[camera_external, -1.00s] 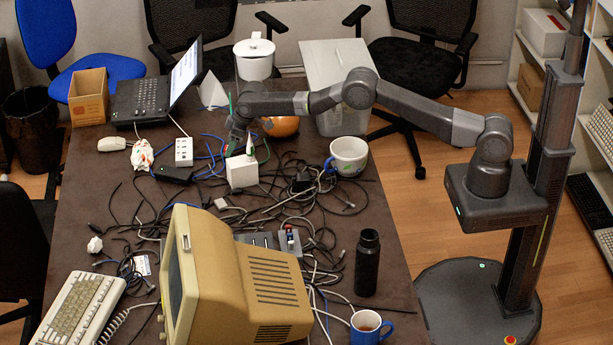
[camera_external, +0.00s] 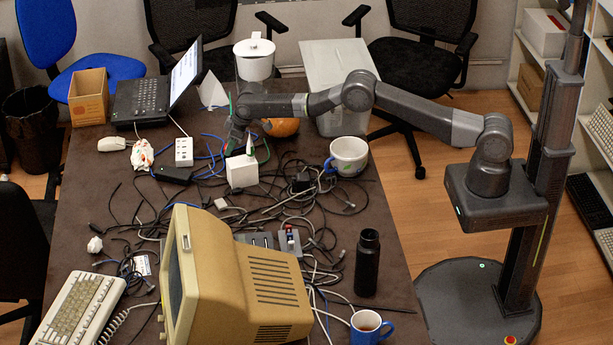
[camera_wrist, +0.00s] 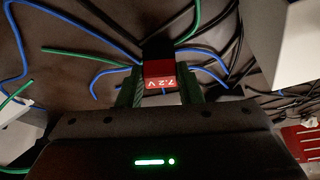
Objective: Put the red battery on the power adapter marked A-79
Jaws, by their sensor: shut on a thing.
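My gripper (camera_external: 231,148) is low over the table, just behind and left of a white box (camera_external: 241,172). The battery cannot be made out in the external view. A black adapter-like box (camera_external: 172,174) lies left of my gripper. No A-79 marking is readable, so I cannot tell which thing is that adapter.
Blue, green and black cables cover the table (camera_external: 95,205) around my gripper. A white power strip (camera_external: 184,152) lies to the left. An orange round object (camera_external: 284,127) is behind right, a white mug (camera_external: 348,156) further right. A beige monitor (camera_external: 235,280) stands in front.

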